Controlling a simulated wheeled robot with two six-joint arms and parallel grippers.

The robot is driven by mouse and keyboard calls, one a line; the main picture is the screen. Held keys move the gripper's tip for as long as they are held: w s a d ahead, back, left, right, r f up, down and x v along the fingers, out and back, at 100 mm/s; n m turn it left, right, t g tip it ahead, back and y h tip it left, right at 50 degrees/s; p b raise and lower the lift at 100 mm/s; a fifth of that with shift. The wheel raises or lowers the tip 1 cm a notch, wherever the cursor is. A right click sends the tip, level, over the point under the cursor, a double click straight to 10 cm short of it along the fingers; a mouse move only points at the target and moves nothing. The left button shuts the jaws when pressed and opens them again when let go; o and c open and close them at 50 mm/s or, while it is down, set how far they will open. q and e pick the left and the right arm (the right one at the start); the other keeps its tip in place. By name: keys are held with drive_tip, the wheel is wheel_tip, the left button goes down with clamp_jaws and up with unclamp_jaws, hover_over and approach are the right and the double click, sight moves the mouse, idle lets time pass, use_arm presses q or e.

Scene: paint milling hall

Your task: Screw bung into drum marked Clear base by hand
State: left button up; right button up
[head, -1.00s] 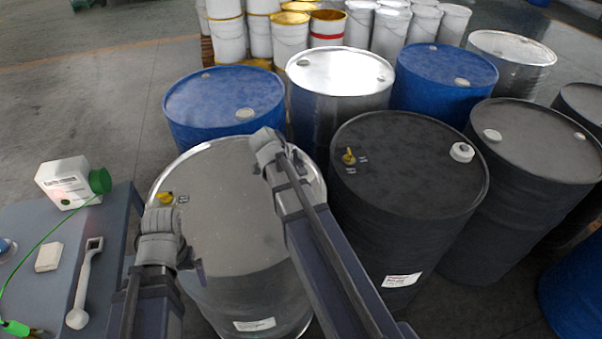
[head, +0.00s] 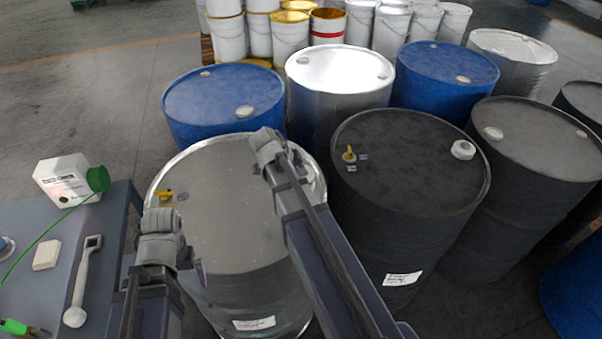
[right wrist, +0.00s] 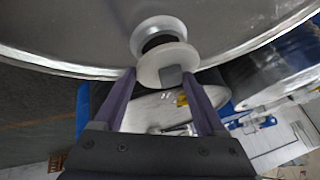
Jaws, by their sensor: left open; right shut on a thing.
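The steel drum with a grey lid (head: 225,200) stands in front of me, with a yellow fitting (head: 166,194) at its left edge. Its white label (head: 254,323) is too small to read. My right gripper (right wrist: 160,75) is over the lid's far right side and shut on a pale round bung (right wrist: 150,66) with a square recess. In the right wrist view the bung is at the drum's rim, in front of a dark ring and pale disc; I cannot tell whether it is seated. My left gripper (head: 185,258) is open and empty over the drum's near left side.
A black drum (head: 400,165) with a yellow fitting and white cap stands close on the right. Blue and steel drums crowd behind. A grey table (head: 50,270) at left holds a white bottle (head: 65,182), a pale block and a wrench-like tool (head: 85,280).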

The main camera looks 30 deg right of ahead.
drive_tip(key=shift+f+b, duration=1.1)
idle(0.3)
drive_tip(key=o, duration=1.3)
drive_tip(key=p+v, duration=0.6)
drive_tip(key=v, duration=0.2)
drive_tip(key=shift+f+p, duration=0.1)
drive_tip(key=shift+p, duration=0.2)
